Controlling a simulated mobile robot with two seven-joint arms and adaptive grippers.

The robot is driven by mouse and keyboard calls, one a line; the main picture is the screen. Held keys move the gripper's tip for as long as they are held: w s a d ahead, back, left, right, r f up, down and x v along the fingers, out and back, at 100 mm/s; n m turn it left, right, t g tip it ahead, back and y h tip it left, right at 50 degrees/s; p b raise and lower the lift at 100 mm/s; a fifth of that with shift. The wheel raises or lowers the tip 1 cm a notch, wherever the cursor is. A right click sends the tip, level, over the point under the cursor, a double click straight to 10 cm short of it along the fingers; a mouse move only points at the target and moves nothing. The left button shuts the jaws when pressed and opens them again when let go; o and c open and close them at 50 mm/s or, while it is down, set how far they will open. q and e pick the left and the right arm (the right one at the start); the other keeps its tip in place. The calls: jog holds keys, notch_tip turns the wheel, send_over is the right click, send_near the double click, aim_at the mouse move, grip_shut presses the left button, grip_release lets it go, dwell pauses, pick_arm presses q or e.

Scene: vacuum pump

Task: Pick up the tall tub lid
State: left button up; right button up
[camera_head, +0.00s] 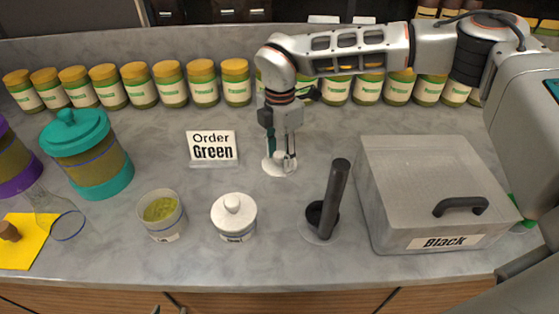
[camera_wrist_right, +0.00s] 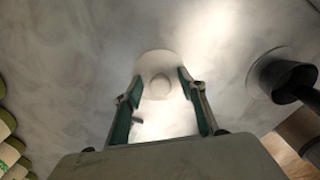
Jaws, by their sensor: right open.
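A round white lid with a knob (camera_head: 274,167) lies flat on the counter in the head view, partly hidden by my right gripper. It also shows in the right wrist view (camera_wrist_right: 155,63). My right gripper (camera_head: 281,158) points down over the lid, open. In the right wrist view its two green-padded fingers (camera_wrist_right: 160,78) stand on either side of the knob, with a gap between them. An uncovered white tub (camera_head: 170,228) with green contents stands at the front left. A second white tub (camera_head: 234,218) has a knobbed lid on it. My left gripper is not in view.
A dark mortar with an upright pestle (camera_head: 336,190) stands right of the lid, beside a grey box labelled Black (camera_head: 410,170). An "Order Green" sign (camera_head: 212,146) is to the left. Jars (camera_head: 170,92) line the back. The counter around the lid is clear.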

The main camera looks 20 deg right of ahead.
jog(key=c, duration=0.9)
